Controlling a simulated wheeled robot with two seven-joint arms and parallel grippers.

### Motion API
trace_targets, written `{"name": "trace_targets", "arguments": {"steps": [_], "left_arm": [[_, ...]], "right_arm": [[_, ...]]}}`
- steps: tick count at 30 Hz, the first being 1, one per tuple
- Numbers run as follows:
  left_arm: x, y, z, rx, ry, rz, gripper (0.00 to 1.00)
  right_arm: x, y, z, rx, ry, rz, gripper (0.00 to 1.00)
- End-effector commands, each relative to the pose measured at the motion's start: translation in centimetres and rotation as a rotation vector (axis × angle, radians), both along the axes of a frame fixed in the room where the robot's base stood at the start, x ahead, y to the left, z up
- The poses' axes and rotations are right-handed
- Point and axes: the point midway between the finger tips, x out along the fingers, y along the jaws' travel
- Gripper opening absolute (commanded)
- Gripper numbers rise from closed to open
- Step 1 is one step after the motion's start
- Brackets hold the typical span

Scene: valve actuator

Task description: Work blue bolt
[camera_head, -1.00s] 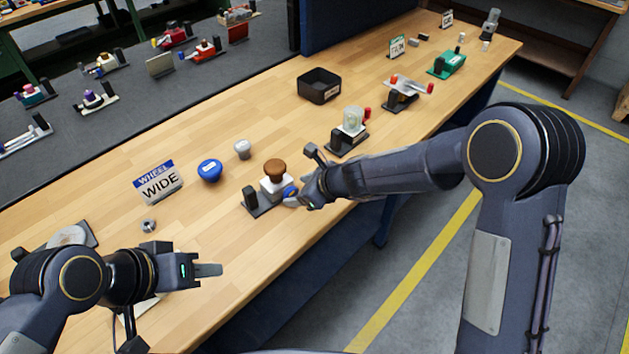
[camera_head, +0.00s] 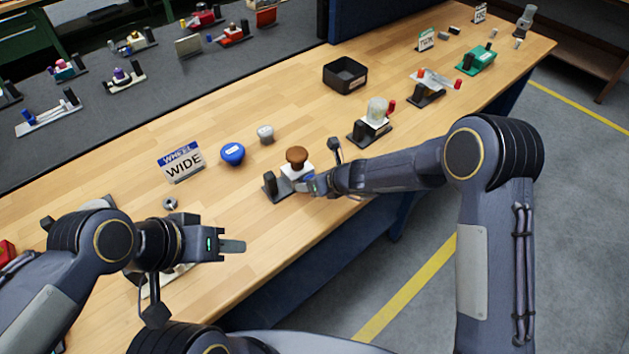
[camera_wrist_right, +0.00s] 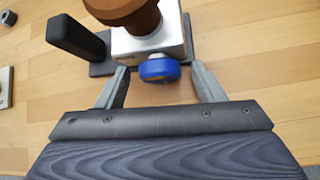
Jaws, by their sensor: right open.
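The blue bolt (camera_wrist_right: 159,69) is a round blue knob on the near side of a white valve block (camera_wrist_right: 150,42), which carries a brown knob (camera_wrist_right: 122,10) and stands on a dark base. In the right wrist view my right gripper (camera_wrist_right: 165,78) is open, with one finger on each side of the blue bolt; I cannot tell whether they touch it. In the head view the brown knob (camera_head: 297,156) shows, and my right gripper (camera_head: 312,185) hides most of the bolt. My left gripper (camera_head: 240,246) is over the table at the lower left, its fingers seen side-on.
A "WHEEL WIDE" sign (camera_head: 181,163), a blue knob (camera_head: 232,153), a pale knob (camera_head: 265,133) and a metal nut (camera_head: 170,204) stand left of the valve. A black bin (camera_head: 345,75) is behind. A clear-topped fixture (camera_head: 371,121) stands to the right.

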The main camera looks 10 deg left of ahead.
Motion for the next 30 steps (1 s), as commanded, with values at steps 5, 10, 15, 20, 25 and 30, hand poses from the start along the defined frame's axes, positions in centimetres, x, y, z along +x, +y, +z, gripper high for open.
{"name": "trace_targets", "arguments": {"steps": [5,10,15,20,25,30], "left_arm": [[0.0,0.0,0.0,0.0,0.0,0.0,0.36],[0.0,0.0,0.0,0.0,0.0,0.0,0.36],[0.0,0.0,0.0,0.0,0.0,0.0,0.36],[0.0,0.0,-0.7,0.0,0.0,0.0,0.36],[0.0,0.0,-2.5,0.0,0.0,0.0,0.36],[0.0,0.0,-4.3,0.0,0.0,0.0,0.36]], "right_arm": [[0.0,0.0,0.0,0.0,-0.001,0.001,0.55],[0.0,0.0,0.0,0.0,-0.001,0.001,0.33],[0.0,0.0,0.0,0.0,-0.001,0.001,0.17],[0.0,0.0,-0.1,-0.008,-0.011,0.001,0.17],[0.0,0.1,-0.4,-0.04,-0.048,0.001,0.17],[-0.1,0.2,-0.4,-0.082,-0.094,0.002,0.17]]}}
